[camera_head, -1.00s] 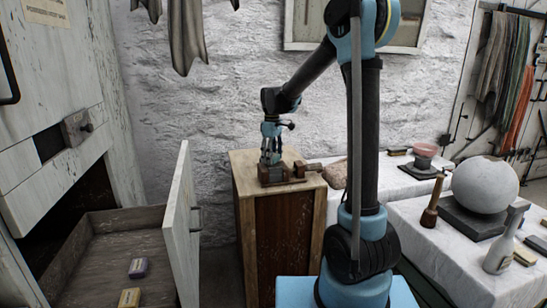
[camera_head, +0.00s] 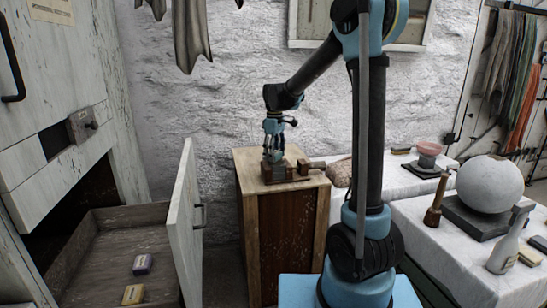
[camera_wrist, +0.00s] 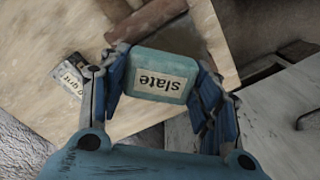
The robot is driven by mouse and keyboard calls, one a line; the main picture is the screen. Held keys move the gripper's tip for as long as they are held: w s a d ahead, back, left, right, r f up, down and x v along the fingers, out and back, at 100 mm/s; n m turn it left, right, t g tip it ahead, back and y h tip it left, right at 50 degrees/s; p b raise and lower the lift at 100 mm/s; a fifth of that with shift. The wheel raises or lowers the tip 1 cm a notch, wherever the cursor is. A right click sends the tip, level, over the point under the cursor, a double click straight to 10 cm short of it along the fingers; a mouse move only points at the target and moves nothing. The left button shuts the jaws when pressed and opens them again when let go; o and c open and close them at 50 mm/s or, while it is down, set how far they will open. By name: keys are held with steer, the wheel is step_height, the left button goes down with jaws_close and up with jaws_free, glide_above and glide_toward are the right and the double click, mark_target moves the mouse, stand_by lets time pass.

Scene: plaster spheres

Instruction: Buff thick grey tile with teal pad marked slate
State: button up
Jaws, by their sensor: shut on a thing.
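My gripper (camera_wrist: 160,82) is shut on the teal pad (camera_wrist: 163,62), with its blue fingers on either side. The pad's pale label reads "slate", upside down in the wrist view. In the head view my gripper (camera_head: 273,155) is low over the wooden cabinet (camera_head: 287,235), by a reddish-brown vise (camera_head: 305,168). The pad cannot be told apart there. The vise's brown parts (camera_wrist: 148,20) also show beyond the pad in the wrist view. I cannot make out the thick grey tile for certain in either view.
An open drawer (camera_head: 110,250) at the left holds a purple pad (camera_head: 142,263) and a yellow pad (camera_head: 132,294). A cloth-covered table (camera_head: 440,270) at the right bears a plaster sphere (camera_head: 490,183), a wooden mallet (camera_head: 435,200) and a grey bottle (camera_head: 508,245).

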steer(key=shift+w+d+r, duration=0.25)
steer(key=shift+w+r, duration=0.05)
steer(key=shift+w, duration=0.1)
steer(key=shift+r, duration=0.1)
steer(key=shift+r, duration=1.15)
steer(key=shift+r, duration=0.15)
steer(key=shift+r, duration=1.85)
